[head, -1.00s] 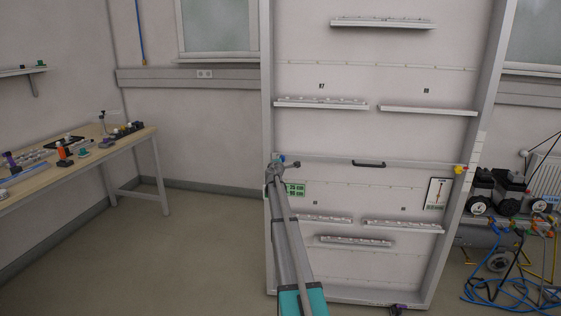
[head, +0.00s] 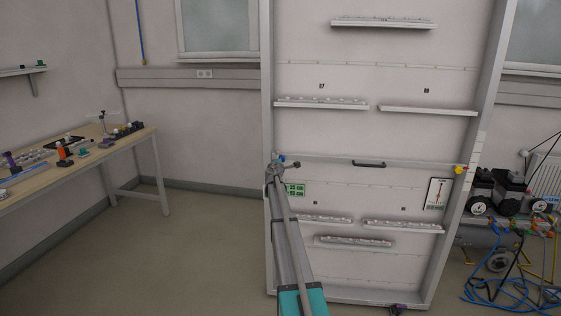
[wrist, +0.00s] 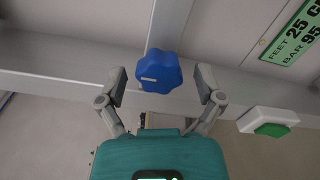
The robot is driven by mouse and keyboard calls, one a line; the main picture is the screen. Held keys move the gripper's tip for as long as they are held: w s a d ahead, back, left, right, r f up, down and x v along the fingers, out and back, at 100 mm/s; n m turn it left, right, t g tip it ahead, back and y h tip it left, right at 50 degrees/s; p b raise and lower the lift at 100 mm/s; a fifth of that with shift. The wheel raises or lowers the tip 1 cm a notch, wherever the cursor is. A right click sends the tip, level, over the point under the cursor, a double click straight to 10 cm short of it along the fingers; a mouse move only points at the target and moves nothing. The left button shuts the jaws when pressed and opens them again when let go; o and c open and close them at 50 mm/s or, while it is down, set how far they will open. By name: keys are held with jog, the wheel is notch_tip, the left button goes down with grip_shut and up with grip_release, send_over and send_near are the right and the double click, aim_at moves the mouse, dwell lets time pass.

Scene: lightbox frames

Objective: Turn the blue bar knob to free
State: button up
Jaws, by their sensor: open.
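The blue bar knob (wrist: 160,72) has a lobed rim and a short white mark on its left part. In the wrist view it sits between the two fingertips of my gripper (wrist: 164,84), with a gap on each side. My gripper is open and appears not to touch the knob. In the head view only a small blue bit of the knob (head: 281,158) shows behind my gripper (head: 277,165), at the left post of the white panel frame.
A green label (wrist: 297,32) and a green button on a white box (wrist: 269,122) lie right of the knob. The white panel (head: 375,140) carries several narrow shelves and a dark handle (head: 369,164). A workbench (head: 140,141) stands at the left.

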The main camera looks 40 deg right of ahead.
jog(key=v, duration=1.1)
jog(key=shift+s+a, duration=0.25)
jog(key=shift+s, duration=0.05)
jog(key=s+a+f+m+g+y, duration=0.4)
jog(key=s+a+f, duration=0.2)
jog(key=s+a, duration=0.85)
jog(key=s+a+f+m+g+y, duration=0.5)
jog(key=s+a, duration=0.5)
jog(key=a, duration=0.9)
jog(key=s+a+f+m+g+y, duration=0.35)
jog(key=s+a+f, duration=0.45)
jog(key=s+a, duration=0.65)
jog(key=w+a+r+p, duration=0.1)
jog(key=r+p, duration=0.5)
jog(key=w+a+r+p, duration=0.1)
jog(key=a+r+p, duration=0.1)
jog(key=r+p, duration=0.5)
jog(key=shift+w+a+r, duration=0.15)
jog(key=shift+w+r, duration=0.15)
jog(key=shift+n+y, duration=0.25)
